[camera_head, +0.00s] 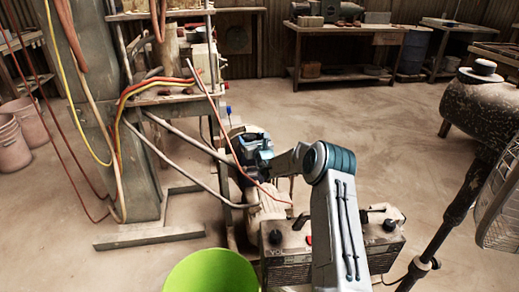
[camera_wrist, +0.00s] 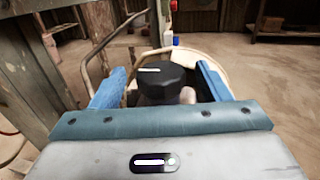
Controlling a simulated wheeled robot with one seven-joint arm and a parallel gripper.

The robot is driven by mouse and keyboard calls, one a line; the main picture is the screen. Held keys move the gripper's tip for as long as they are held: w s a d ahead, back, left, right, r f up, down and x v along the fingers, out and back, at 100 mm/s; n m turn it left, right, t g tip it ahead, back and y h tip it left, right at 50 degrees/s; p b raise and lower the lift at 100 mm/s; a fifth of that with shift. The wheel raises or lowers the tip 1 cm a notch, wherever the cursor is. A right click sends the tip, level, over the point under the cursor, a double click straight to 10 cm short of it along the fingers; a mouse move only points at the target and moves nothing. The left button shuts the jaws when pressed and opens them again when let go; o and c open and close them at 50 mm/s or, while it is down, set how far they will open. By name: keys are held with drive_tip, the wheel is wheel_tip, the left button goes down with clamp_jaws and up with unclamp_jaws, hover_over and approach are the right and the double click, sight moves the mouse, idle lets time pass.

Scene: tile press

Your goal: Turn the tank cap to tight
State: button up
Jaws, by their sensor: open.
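The tank cap (camera_wrist: 165,84), a black knob with a white line on its top, is at the centre of the wrist view. Its white line runs roughly left to right, a little left of the cap's middle. My gripper (camera_wrist: 160,71) is open, with one blue finger on each side of the cap and a visible gap on both sides. A pale rounded tank (camera_wrist: 229,76) curves behind the cap. In the head view my gripper (camera_head: 256,146) is over the dusty machine beside the metal frame, and I cannot make out the cap there.
A metal press frame (camera_head: 140,150) with hoses stands close on the left. A control box with black knobs (camera_head: 375,235) sits near my arm. Open floor lies behind.

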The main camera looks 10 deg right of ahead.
drive_tip(key=s+d+p, duration=0.2)
drive_tip(key=s, duration=0.7)
drive_tip(key=shift+s, duration=0.35)
drive_tip(key=shift+a, duration=0.1)
